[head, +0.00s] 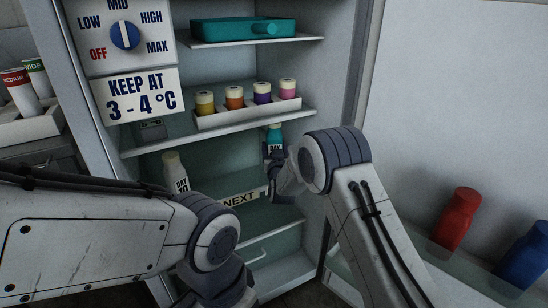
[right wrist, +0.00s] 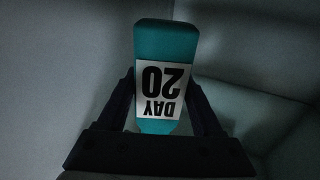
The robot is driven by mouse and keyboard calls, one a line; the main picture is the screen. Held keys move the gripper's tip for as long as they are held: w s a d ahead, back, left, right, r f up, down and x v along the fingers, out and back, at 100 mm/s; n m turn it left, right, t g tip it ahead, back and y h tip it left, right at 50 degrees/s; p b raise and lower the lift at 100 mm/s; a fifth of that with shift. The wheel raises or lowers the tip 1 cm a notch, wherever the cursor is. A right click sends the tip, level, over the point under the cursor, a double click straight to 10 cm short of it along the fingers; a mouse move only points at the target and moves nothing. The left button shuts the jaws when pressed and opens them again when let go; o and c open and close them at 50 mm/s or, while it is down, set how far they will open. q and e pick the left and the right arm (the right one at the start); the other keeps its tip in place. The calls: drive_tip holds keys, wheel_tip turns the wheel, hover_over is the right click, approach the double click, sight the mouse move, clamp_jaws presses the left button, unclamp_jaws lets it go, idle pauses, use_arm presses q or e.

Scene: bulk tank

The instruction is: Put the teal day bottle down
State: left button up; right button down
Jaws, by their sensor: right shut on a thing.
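The teal day bottle (head: 275,134) is inside the open fridge, above the shelf with the NEXT label (head: 240,199). My right gripper (head: 273,152) is shut on it, and my right wrist partly hides it in the head view. In the right wrist view the teal bottle (right wrist: 166,42) sits between the two fingers, its DAY 20 label reading upside down. Whether its base touches the shelf cannot be told. A white day bottle (head: 175,172) stands on the same shelf to the left. My left arm crosses the lower left; its gripper fingers do not show.
A rack of several small capped bottles (head: 248,111) is on the shelf above. A teal case (head: 242,29) lies on the top shelf. A red bottle (head: 457,218) and a blue bottle (head: 524,257) are at the right. A temperature dial (head: 125,36) is at upper left.

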drive_tip(key=shift+f+b, duration=0.45)
drive_tip(key=shift+f, duration=0.8)
drive_tip(key=shift+f, duration=0.2)
drive_tip(key=shift+c, duration=0.2)
unclamp_jaws()
